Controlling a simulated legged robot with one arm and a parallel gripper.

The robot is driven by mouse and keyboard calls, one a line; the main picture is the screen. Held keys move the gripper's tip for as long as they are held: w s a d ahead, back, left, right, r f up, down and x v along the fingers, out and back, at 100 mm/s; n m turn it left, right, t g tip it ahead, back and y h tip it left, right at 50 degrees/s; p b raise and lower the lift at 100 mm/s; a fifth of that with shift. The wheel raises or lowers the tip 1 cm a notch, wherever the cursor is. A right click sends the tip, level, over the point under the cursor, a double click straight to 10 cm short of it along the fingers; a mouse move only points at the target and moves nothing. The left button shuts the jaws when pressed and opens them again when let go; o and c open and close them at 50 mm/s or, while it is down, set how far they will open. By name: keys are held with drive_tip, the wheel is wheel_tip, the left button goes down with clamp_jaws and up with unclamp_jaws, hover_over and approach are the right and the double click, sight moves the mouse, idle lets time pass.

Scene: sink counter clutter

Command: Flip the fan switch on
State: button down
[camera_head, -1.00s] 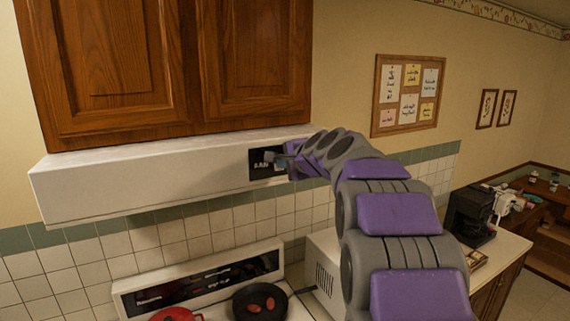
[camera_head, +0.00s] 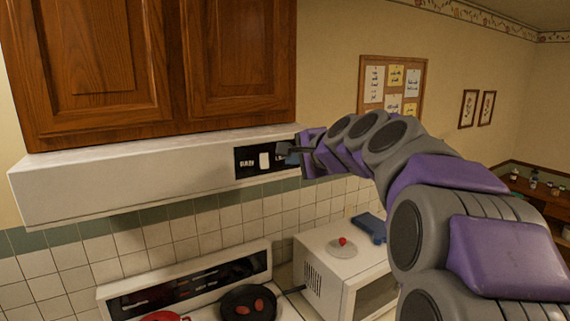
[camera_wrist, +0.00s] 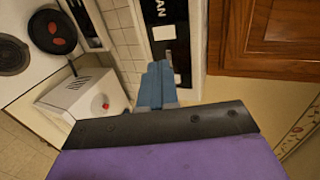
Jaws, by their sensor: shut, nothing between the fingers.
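The fan switch (camera_head: 264,160) is a small white rocker on the black panel at the right end of the range hood's front. The label FAN is to its left, and a second label to its right is partly covered. The switch also shows in the wrist view (camera_wrist: 164,33), just beyond the fingertips, beside FAN. My gripper (camera_head: 288,152) is shut and empty, in front of the right part of the panel, right of the switch. Its blue fingers show in the wrist view (camera_wrist: 157,82). I cannot tell whether they touch the panel, nor which way the switch is set.
The white hood (camera_head: 120,185) hangs under wooden cabinets (camera_head: 235,60). Below are a stove with a black pan (camera_head: 248,303) and a white microwave (camera_head: 330,262) with a red-knobbed lid (camera_head: 343,248) and a blue item (camera_head: 370,228) on top. A notice board (camera_head: 392,85) hangs behind.

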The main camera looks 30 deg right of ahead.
drive_tip(key=shift+s+d+r, duration=0.1)
drive_tip(key=shift+s+r, duration=0.1)
drive_tip(key=shift+s, duration=0.25)
drive_tip(key=shift+w, duration=0.1)
